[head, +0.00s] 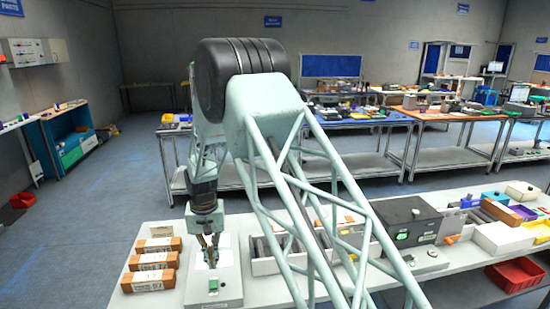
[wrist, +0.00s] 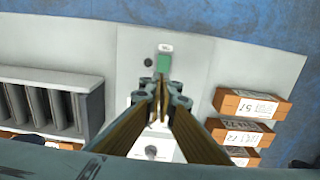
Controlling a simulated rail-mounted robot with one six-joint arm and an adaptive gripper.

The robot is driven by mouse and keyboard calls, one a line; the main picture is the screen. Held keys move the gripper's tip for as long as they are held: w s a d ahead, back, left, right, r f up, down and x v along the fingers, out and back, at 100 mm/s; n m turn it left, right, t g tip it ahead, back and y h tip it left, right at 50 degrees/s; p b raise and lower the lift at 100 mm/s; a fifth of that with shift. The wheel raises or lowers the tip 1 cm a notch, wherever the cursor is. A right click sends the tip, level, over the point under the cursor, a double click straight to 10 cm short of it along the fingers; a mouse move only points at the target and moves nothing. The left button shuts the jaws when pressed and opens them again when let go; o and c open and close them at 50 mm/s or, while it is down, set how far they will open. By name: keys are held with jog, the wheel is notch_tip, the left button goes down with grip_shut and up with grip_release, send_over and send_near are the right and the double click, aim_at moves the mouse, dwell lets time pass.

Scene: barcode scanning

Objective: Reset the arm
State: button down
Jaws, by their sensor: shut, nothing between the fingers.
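My gripper (head: 210,255) is shut and empty. In the head view it points down above a pale flat device (head: 228,288) with a small green part on the white table. In the wrist view the gripper (wrist: 158,112) shows from above, its fingertips together over the pale panel, just below the green part (wrist: 163,63). The arm's links cover part of the table in the head view.
Labelled orange-brown boxes (head: 150,280) lie left of the gripper; they show at right in the wrist view (wrist: 250,104). A slotted rack (wrist: 50,105) stands on the other side. A dark box (head: 408,222) and red bin (head: 515,274) are farther right.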

jog(key=s+d+r+t+b, duration=0.1)
jog(key=s+d+r, duration=0.3)
jog(key=d+r, duration=0.75)
jog(key=s+d+r+b, duration=0.2)
jog(key=s+d+r, duration=0.2)
jog(key=d+r, duration=0.75)
jog(key=s+d+r+m+t+b, duration=0.1)
jog(key=s+d+r, duration=1)
jog(key=s, duration=0.2)
jog(key=s+d+b, duration=0.1)
jog(key=s+d, duration=0.3)
jog(key=s, duration=0.5)
jog(key=s+d+m+t+b, duration=0.1)
jog(key=s+d, duration=0.3)
jog(key=s, duration=0.5)
jog(key=s+d+t+b, duration=0.1)
jog(key=s+d, duration=0.3)
jog(key=s, duration=0.6)
jog(key=shift+f, duration=0.3)
jog(key=shift+d, duration=0.15)
